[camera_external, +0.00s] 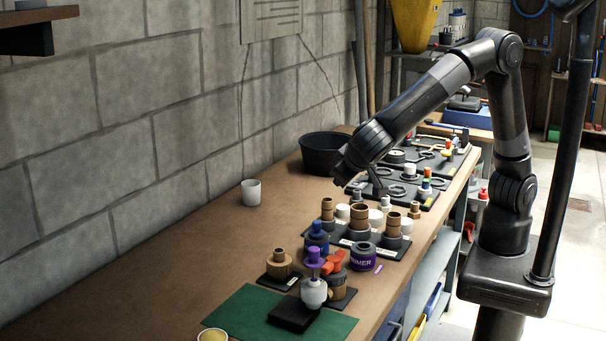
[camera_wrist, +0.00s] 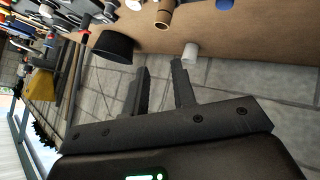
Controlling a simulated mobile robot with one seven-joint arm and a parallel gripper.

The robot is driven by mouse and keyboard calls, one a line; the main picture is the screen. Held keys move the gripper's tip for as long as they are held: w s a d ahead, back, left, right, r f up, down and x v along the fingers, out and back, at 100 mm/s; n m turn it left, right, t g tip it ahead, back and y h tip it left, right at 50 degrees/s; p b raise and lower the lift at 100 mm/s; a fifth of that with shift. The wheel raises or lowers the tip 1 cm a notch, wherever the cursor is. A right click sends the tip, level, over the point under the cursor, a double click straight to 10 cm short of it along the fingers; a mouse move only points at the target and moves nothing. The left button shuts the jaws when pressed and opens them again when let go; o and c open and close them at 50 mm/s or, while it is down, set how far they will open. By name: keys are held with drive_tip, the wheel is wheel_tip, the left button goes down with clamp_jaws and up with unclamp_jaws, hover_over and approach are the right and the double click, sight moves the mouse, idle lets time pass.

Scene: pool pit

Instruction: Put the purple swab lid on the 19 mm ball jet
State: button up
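A purple piece (camera_external: 315,257), which looks like the purple swab lid, stands upright on a pale grey rounded jar (camera_external: 313,292) on a black block at the bench front. Several copper-topped grey fittings stand on a labelled dark tray (camera_external: 388,249) behind; I cannot tell which thing is the 19 mm ball jet. My gripper (camera_external: 350,176) is above the bench, well behind the purple piece and apart from it. In the wrist view my gripper (camera_wrist: 159,66) has its fingers apart with nothing between them.
A black tub (camera_external: 322,155) stands by the wall and a white cup (camera_external: 251,193) left of it. A blue fitting (camera_external: 316,238), an orange-handled piece (camera_external: 333,262) and a wooden piece (camera_external: 279,266) crowd the purple piece.

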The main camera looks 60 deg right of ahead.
drive_tip(key=s+d+r+g+y, duration=0.1)
drive_tip(key=d+r+g+y, duration=0.1)
drive_tip(key=d, duration=0.8)
drive_tip(key=s+d+r+g+y, duration=0.1)
drive_tip(key=s+d+r+g, duration=0.1)
drive_tip(key=d, duration=0.8)
drive_tip(key=s+d+n+t+y, duration=0.2)
drive_tip(key=s+d+y, duration=0.2)
drive_tip(key=s+d, duration=0.7)
drive_tip(key=shift+s+d+t, duration=0.3)
drive_tip(key=shift+s+d, duration=0.05)
drive_tip(key=shift+d, duration=0.15)
